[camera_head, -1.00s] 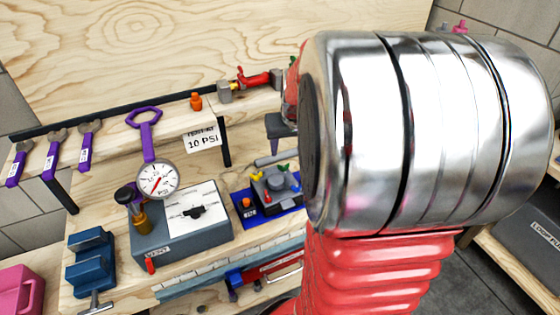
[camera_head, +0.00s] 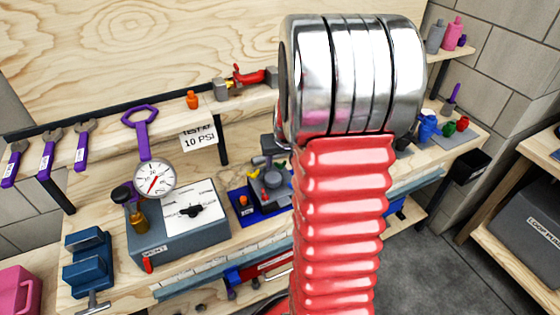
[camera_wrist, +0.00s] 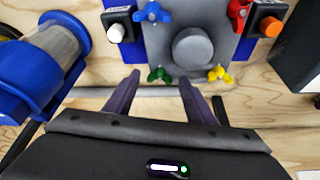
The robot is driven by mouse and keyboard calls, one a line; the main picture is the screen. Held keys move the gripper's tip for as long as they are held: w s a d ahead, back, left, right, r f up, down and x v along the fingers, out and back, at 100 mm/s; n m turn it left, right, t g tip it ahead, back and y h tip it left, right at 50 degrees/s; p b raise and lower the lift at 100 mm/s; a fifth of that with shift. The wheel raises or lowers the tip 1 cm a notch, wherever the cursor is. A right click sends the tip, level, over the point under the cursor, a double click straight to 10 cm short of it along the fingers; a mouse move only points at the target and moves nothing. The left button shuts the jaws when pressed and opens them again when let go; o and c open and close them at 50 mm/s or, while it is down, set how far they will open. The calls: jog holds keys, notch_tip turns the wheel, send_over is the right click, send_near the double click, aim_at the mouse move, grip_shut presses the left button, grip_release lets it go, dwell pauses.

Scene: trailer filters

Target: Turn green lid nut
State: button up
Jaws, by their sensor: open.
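The green lid nut (camera_wrist: 159,75) is a small winged knob at the near edge of the grey lid (camera_wrist: 192,80) in the wrist view. My gripper (camera_wrist: 158,79) is open, with its two dark purple fingers apart. In that picture the nut lies between the fingertips, and no contact shows; the depth gap is hard to tell. Blue (camera_wrist: 152,13), yellow (camera_wrist: 219,73) and red (camera_wrist: 238,12) nuts sit around the lid's round grey centre. In the head view the lid housing (camera_head: 268,190) stands on the bench, partly hidden by my arm; I cannot make out the green nut there.
A dark box (camera_wrist: 300,45) is at the right. In the head view a gauge (camera_head: 154,179) and the vent box (camera_head: 180,235) stand left of the housing.

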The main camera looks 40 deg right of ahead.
jog(key=shift+c, duration=0.6)
jog(key=c, duration=0.9)
jog(key=shift+a, duration=0.1)
